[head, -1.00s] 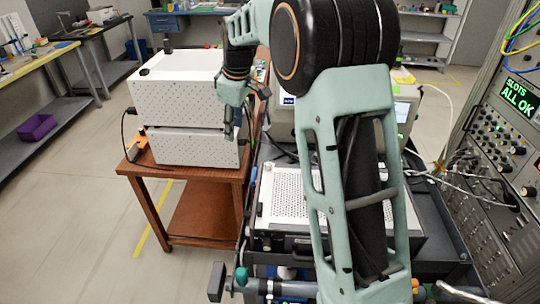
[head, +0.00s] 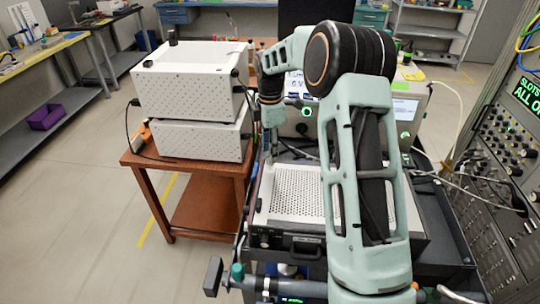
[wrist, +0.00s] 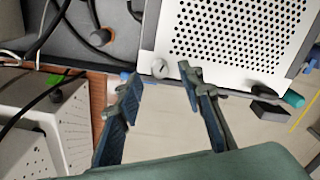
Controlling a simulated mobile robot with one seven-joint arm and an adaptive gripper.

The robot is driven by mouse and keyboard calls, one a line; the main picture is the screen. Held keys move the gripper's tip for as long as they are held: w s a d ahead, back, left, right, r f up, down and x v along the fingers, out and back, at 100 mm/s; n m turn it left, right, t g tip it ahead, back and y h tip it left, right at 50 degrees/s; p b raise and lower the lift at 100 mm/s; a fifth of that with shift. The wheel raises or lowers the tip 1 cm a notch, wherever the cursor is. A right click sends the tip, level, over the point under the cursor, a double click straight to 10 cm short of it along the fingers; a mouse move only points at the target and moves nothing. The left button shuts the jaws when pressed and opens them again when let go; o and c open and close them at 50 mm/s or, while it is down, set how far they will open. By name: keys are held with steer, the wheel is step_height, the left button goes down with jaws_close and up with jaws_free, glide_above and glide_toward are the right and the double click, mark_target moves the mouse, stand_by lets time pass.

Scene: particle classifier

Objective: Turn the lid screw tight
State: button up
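The perforated white lid (head: 300,190) lies on the case on the dark cart, and its corner fills the upper right of the wrist view (wrist: 235,35). A small pale round screw (wrist: 159,68) sits at that lid corner. In the head view I cannot make the screw out near my gripper. My gripper (wrist: 161,77) is open and empty, its two fingers apart. In the wrist view the screw appears between the fingertips, touching neither; its height below them is unclear. In the head view my gripper (head: 270,150) hangs over the lid's back left corner.
Two stacked white boxes (head: 195,95) stand on a brown table (head: 200,215) close to the left. A lit instrument (head: 300,115) stands behind the lid. Cables (wrist: 45,30) lie near the lid corner. A rack (head: 500,170) stands on the right.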

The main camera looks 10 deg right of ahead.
steer(key=shift+f, duration=1.45)
steer(key=shift+c, duration=0.4)
jaws_close()
